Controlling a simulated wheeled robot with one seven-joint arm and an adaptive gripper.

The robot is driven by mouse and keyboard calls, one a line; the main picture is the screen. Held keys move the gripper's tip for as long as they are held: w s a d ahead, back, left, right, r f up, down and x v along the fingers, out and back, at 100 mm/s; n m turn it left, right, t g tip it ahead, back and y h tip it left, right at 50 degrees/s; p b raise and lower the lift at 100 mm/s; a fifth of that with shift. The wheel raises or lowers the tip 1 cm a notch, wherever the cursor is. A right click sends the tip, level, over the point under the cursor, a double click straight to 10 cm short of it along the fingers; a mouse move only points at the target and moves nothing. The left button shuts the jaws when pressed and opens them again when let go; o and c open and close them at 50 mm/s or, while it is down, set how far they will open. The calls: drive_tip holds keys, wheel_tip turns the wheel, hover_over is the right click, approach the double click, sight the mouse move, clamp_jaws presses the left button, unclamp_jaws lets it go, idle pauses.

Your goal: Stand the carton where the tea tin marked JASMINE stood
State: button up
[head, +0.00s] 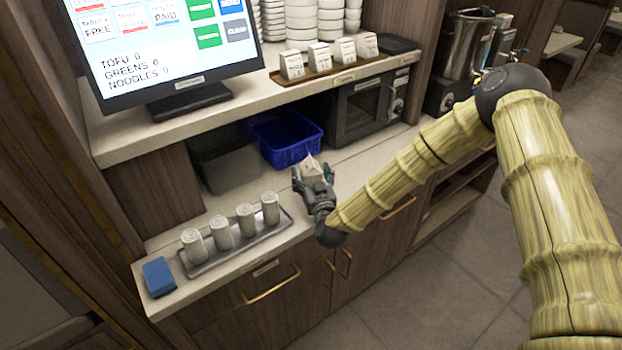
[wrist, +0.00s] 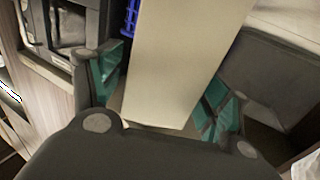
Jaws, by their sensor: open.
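A pale beige carton (head: 311,168) is at my gripper (head: 314,180), above or on the lower counter in the head view. In the wrist view the carton (wrist: 175,60) fills the middle between my green-padded fingers (wrist: 160,100). The fingers are open, with a small gap on each side of it. I cannot tell whether its base touches the counter. Several pale cylindrical tins (head: 221,232) stand in a row on a grey tray (head: 205,266) to the left of my gripper. Their markings are too small to read, so I cannot tell which is JASMINE.
A blue bin (head: 285,140) and a grey bin (head: 228,166) stand behind, under the shelf. A blue sponge (head: 158,277) lies at the counter's left end. Several small boxes (head: 319,60) stand on a wooden tray on the upper shelf, above a dark oven (head: 365,105), near a screen (head: 170,45).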

drive_tip(key=c, duration=1.6)
drive_tip(key=shift+r, duration=0.1)
drive_tip(key=shift+c, duration=0.2)
